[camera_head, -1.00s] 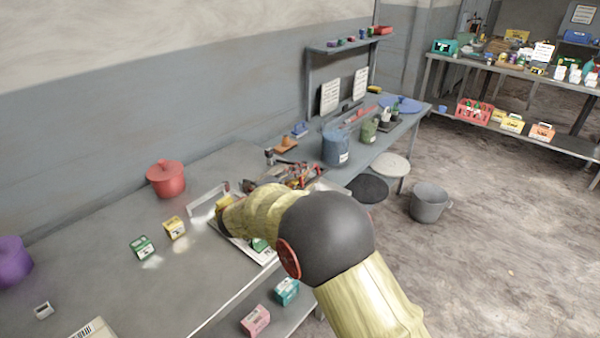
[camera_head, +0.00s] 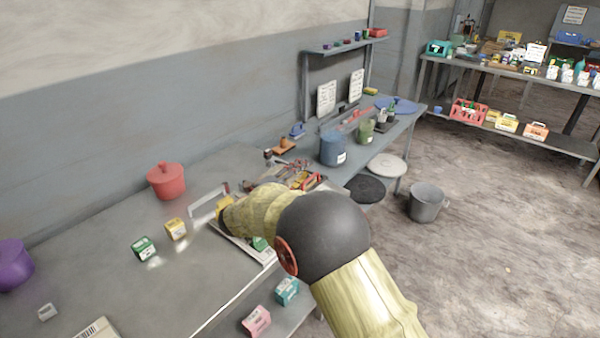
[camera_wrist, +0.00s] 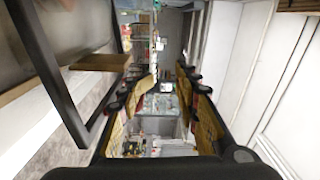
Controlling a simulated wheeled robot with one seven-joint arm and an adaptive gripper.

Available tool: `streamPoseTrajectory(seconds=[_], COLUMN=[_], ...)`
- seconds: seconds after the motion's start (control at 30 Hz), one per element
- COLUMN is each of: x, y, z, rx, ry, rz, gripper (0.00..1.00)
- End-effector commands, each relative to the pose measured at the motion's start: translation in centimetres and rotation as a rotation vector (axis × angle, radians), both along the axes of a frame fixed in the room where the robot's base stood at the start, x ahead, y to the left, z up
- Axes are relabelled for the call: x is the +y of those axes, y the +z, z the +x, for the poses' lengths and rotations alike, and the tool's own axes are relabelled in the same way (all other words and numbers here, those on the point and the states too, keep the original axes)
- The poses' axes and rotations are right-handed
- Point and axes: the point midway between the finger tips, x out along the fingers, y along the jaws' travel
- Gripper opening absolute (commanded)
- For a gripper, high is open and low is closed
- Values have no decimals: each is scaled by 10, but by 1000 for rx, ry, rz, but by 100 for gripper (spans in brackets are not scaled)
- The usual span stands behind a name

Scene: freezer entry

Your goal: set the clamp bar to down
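A pale, raised bar (camera_head: 208,198) stands on the grey workbench, left of my arm in the head view. It looks like the clamp bar, raised above a flat pale plate (camera_head: 238,243) that my arm partly covers. In the wrist view, a dark bar frame (camera_wrist: 50,75) runs down the left side, beside my fingers; I cannot tell whether it is the same bar. My gripper (camera_wrist: 166,80) has its two yellow fingers apart with nothing seen between them. In the head view the fingers are mostly hidden behind my own arm.
A red lidded pot (camera_head: 167,181), a yellow box (camera_head: 176,229) and a green box (camera_head: 143,248) stand on the bench left of the bar. Tools (camera_head: 300,175) lie behind my arm. A grey bucket (camera_head: 425,202) stands on the open floor at right.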

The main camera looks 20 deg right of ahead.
Motion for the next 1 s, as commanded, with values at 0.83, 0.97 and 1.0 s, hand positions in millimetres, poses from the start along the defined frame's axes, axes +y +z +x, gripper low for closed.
streamPoseTrajectory(seconds=[0.83, 0.97, 1.0], x=[100, 104, 104], y=[-2, -2, -2], z=[-59, -61, -62], rx=[4, 4, 4], ry=[-3, -4, -4], rz=[-2, -2, -2], gripper=[27, 27, 27])
